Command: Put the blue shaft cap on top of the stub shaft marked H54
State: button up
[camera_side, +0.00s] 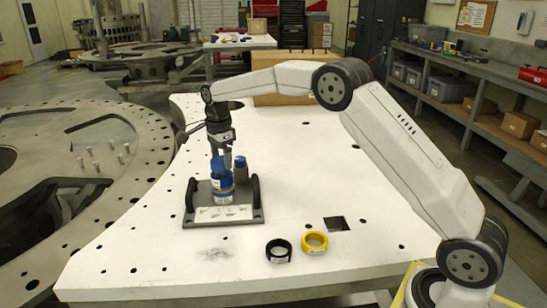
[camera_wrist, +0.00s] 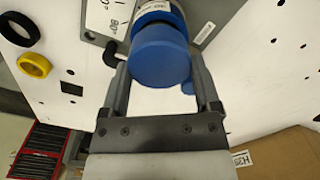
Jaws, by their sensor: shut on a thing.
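My gripper (camera_side: 224,158) is shut on the blue shaft cap (camera_side: 219,167), which it holds upright over the front stub shaft (camera_side: 222,196) on the grey turret plate (camera_side: 251,215). In the wrist view the cap (camera_wrist: 160,55) fills the space between the fingers (camera_wrist: 163,92). I cannot tell whether the cap is seated or just above the shaft. A white label with unreadable marks shows below it. A second, brownish shaft (camera_side: 240,173) with a blue top (camera_side: 240,160) stands right behind. The mark H54 is not readable in either view.
Two black handles flank the shafts, the right one (camera_side: 256,190) close by. A black ring (camera_side: 278,251) and a yellow ring (camera_side: 314,243) lie on the white table (camera_side: 180,255) in front. A cardboard box (camera_side: 290,97) stands behind. The table's right side is mostly clear.

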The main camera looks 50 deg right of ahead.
dwell(0.4)
jog(key=o, duration=1)
jog(key=shift+o, duration=0.2)
jog(key=shift+r, duration=0.15)
jog(key=shift+r, duration=3.8)
jog(key=shift+s+f, duration=0.1)
jog(key=shift+s+a+f+n, duration=0.15)
jog(key=shift+s+f+n, duration=0.15)
jog(key=shift+n, duration=0.2)
jog(key=s+a+f+n+t, duration=0.1)
jog(key=s+f+n, duration=0.3)
jog(key=s, duration=0.6)
jog(key=s+a+f+n, duration=0.1)
jog(key=s+f+n, duration=0.4)
jog(key=s+n, duration=0.3)
jog(key=s+a+f+n+t, duration=0.1)
jog(key=s+f+n, duration=0.3)
jog(key=s+n, duration=0.3)
jog(key=shift+s+a+f+t, duration=0.1)
jog(key=shift+s+f+t, duration=0.05)
jog(key=shift+s, duration=1.05)
jog(key=shift+s+a+f+t, duration=0.1)
jog(key=shift+s+t, duration=0.05)
jog(key=shift+s, duration=1)
